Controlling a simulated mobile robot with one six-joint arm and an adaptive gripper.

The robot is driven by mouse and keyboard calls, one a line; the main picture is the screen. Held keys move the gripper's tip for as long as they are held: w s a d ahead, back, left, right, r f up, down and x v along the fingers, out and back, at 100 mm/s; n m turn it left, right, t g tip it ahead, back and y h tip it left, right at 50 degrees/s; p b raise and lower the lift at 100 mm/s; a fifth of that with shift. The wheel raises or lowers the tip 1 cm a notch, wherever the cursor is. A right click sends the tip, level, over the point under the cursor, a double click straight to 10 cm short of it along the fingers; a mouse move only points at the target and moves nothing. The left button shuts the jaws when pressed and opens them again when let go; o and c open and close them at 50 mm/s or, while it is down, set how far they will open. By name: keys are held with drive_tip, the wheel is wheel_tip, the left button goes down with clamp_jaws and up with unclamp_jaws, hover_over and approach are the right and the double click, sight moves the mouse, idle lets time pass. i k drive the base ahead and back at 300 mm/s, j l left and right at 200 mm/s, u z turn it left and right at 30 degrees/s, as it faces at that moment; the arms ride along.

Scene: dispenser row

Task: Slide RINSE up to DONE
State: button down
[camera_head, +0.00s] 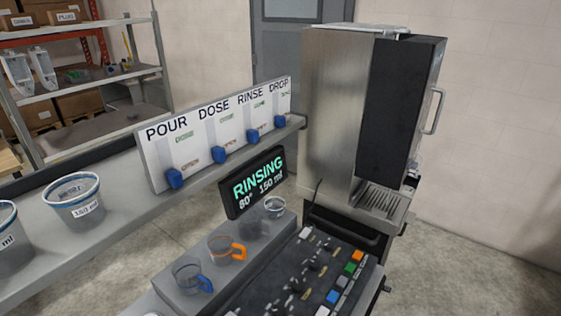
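A white slider board stands on the grey shelf, with columns marked POUR, DOSE, RINSE and DROP. The blue RINSE slider knob (252,135) sits at the bottom of the third column. A small green label (259,103), too small to read surely, is near the top of that column, well above the knob. The blue POUR knob (174,179), DOSE knob (219,154) and DROP knob (281,121) are also at the bottoms of their columns. A dark display (258,185) reads RINSING, 80°, 150 ml. My gripper is not in view.
Cups with blue and orange (226,250) handles stand below the display. A button panel (318,283) is at front right, with a steel machine (340,110) behind it.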

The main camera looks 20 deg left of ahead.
sight(252, 134)
drive_tip(key=u, duration=1.25)
